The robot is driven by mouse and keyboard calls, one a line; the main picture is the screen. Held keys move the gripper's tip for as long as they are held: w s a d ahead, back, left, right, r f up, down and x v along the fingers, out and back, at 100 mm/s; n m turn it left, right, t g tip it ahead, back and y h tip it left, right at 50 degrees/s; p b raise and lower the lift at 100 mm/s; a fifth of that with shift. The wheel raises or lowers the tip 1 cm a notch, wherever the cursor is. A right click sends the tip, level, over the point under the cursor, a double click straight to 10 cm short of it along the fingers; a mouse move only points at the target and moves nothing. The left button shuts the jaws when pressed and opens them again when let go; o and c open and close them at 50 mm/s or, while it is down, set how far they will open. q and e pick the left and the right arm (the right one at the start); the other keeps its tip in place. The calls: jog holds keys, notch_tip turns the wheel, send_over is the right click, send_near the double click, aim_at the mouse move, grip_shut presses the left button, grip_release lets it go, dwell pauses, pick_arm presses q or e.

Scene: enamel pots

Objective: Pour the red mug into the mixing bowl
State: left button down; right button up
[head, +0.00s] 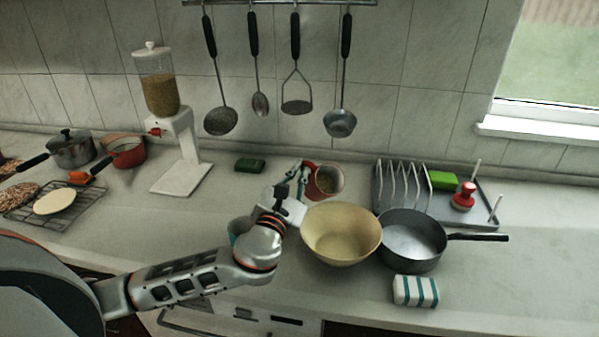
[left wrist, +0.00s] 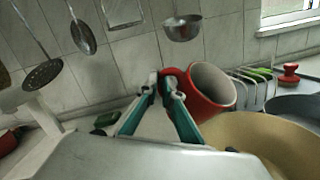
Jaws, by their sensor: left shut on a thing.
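The red mug (head: 325,182) is held at the back left of the cream mixing bowl (head: 341,234), its opening facing me, with something brownish inside. In the left wrist view the mug (left wrist: 212,88) leans to the right, and the bowl (left wrist: 255,133) lies below and right of it. My left gripper (head: 305,172) is shut on the mug at its handle side; its fingers (left wrist: 163,92) show in the left wrist view. I cannot tell whether the mug's lip is over the bowl's rim. No stream is visible. My right gripper is not in view.
A grey pan (head: 412,238) stands close right of the bowl, with a striped cloth (head: 415,291) in front. A dish rack (head: 402,188) is behind the pan. A grain dispenser (head: 170,120) and red pot (head: 126,151) stand left. Utensils hang above.

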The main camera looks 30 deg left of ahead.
pick_arm(q)
jog(key=shift+s+d+m+t, duration=0.1)
jog(key=shift+d+m+t, duration=0.05)
jog(key=shift+m+t, duration=0.15)
jog(key=shift+s+d+r+m+t+b, duration=0.2)
jog(key=shift+r+m+t+b, duration=0.2)
jog(key=shift+r+m+b, duration=0.2)
jog(key=shift+d+f, duration=0.1)
jog(key=shift+m, duration=0.3)
jog(key=shift+s+d+f+m+t+h+b, duration=0.15)
jog(key=shift+m+t+h+b, duration=0.1)
jog(key=shift+m+t+b, duration=0.25)
jog(key=shift+s+d+f+m+t+h+b, duration=0.15)
jog(key=shift+m+t+h+b, duration=0.15)
jog(key=shift+b, duration=0.35)
jog(key=shift+s+d+f+m+t+h+b, duration=0.2)
jog(key=shift+d+m+t+h+b, duration=0.15)
jog(key=shift+m+b, duration=0.35)
